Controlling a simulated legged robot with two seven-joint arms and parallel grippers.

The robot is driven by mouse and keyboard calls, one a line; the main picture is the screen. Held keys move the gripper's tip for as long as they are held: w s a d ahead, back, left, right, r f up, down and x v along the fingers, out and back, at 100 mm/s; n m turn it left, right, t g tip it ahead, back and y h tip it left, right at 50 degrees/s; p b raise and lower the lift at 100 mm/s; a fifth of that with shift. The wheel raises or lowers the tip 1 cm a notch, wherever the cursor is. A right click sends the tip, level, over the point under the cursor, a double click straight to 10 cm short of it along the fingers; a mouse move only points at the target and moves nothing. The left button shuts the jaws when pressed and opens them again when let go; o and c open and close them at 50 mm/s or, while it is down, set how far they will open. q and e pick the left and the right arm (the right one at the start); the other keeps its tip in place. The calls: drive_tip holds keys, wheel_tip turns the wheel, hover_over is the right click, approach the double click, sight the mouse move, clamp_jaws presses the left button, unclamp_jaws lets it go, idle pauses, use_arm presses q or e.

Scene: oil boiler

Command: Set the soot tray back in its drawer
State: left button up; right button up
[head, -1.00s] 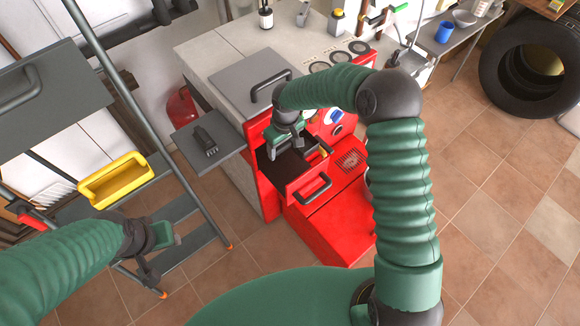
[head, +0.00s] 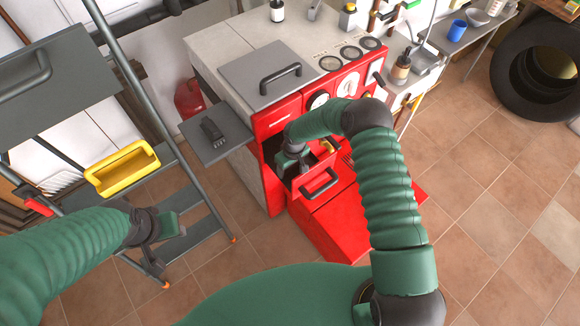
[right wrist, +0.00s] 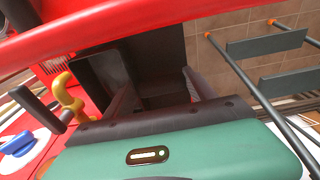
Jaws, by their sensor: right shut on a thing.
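The red drawer (head: 318,186) with a black handle stands pulled out at the front of the red boiler. My right gripper (head: 291,168) reaches down into it from above, and its fingertips are largely hidden. In the right wrist view, my right gripper (right wrist: 160,92) is shut on the dark soot tray (right wrist: 100,72), which lies beneath the fingers, close to the red drawer edge. How deep the tray sits in the drawer is hard to tell. My left gripper (head: 155,232) hangs in front of the step ladder, away from the boiler; its jaw opening is unclear.
A grey side shelf (head: 217,138) with a small black object juts out left of the drawer. A yellow bin (head: 122,170) rests on the step ladder (head: 190,195) at left. A yellow knob (right wrist: 68,98) is close to my right gripper.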

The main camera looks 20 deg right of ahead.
drive_tip(key=o, duration=1.7)
drive_tip(key=shift+d, duration=0.15)
wheel_tip(320, 180, up, 12)
drive_tip(key=s, duration=0.2)
drive_tip(key=s+d+r+m, duration=0.1)
drive_tip(key=s+r+m, duration=0.1)
drive_tip(key=s+r, duration=0.5)
drive_tip(key=s+d+r+m+t, duration=0.1)
drive_tip(key=s+r, duration=0.5)
drive_tip(key=s, duration=0.7)
drive_tip(key=shift+s+d+r+m+p, duration=0.2)
drive_tip(key=shift+d+r+m+p, duration=0.2)
drive_tip(key=shift+d+m, duration=0.15)
